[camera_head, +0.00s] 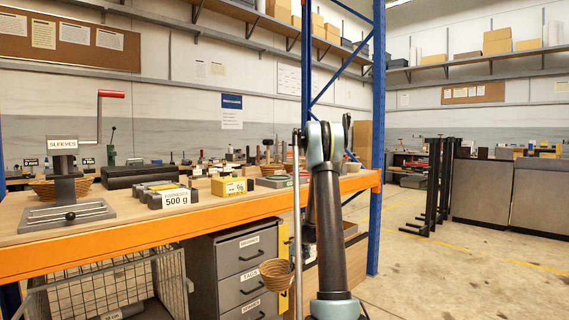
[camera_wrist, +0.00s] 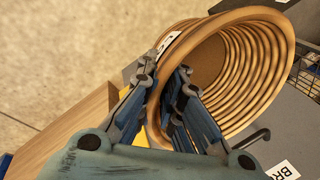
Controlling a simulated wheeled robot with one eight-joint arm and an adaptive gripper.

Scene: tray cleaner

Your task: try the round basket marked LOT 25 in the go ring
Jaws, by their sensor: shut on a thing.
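A round woven basket (camera_wrist: 262,75) fills the upper right of the wrist view, tilted, with its ribbed inside showing. A white tag with dark marks sits on its outer side near the rim; I cannot read it. My gripper (camera_wrist: 166,78) is shut on the basket's wall at the rim, one finger inside and one outside. In the head view the small tan basket (camera_head: 277,273) hangs in front of the drawers, below the bench top, left of my arm. My fingers there are mostly hidden. I cannot pick out the go ring.
The orange-edged bench (camera_head: 200,217) holds a press marked SLEEVES (camera_head: 63,175), another basket (camera_head: 42,190), a 500 g weight (camera_head: 172,197) and a yellow block (camera_head: 230,187). Grey drawers (camera_head: 240,262) stand below. A blue post (camera_head: 378,140) rises at the bench's right end.

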